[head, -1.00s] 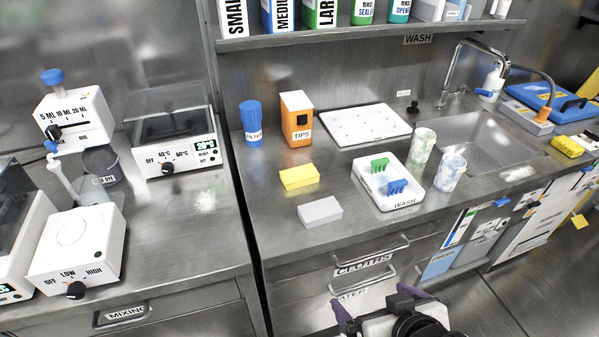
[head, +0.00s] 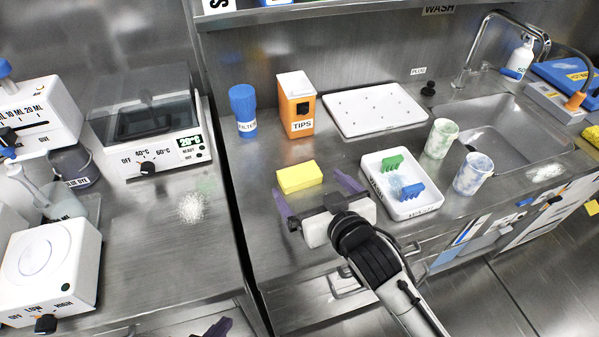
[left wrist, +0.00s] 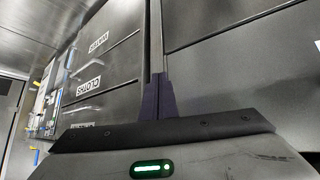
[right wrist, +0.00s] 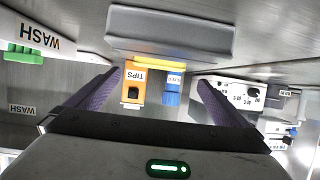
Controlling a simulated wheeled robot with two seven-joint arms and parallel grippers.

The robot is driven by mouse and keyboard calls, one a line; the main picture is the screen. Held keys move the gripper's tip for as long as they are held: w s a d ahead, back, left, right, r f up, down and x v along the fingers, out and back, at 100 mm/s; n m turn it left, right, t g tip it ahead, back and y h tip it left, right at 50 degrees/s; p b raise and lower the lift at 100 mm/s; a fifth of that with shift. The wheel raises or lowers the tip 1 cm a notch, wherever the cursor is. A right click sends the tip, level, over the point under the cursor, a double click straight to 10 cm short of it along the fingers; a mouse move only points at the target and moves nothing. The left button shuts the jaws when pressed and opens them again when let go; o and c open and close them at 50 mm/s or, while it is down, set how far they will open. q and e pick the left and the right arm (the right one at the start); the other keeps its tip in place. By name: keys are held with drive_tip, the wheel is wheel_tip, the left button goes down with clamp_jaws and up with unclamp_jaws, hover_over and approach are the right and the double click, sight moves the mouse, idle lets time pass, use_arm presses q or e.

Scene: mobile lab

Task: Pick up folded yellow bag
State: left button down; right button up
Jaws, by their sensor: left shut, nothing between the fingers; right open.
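The folded yellow bag (head: 299,177) is a flat yellow block on the steel counter, in front of the orange tips box. In the right wrist view only a thin yellow strip (right wrist: 175,64) of it shows beyond a grey block (right wrist: 170,30). My right gripper (head: 317,193) is open over the counter, its purple fingers spread just in front of the bag, apart from it as far as I can tell. My left gripper (head: 218,328) shows only as a dark purple tip at the bottom of the head view; in the left wrist view (left wrist: 157,95) its fingers are together and empty.
My right gripper hides the grey block in the head view. A white wash tray (head: 415,208) with green and blue pieces stands close to the right. The orange tips box (head: 296,108) and blue filter cup (head: 243,110) stand behind. A shelf (head: 330,12) overhangs the back.

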sight(301, 174)
drive_tip(key=shift+x, duration=3.05)
drive_tip(key=shift+d+f, duration=0.15)
drive_tip(key=shift+d, duration=0.05)
drive_tip(key=c, duration=1.1)
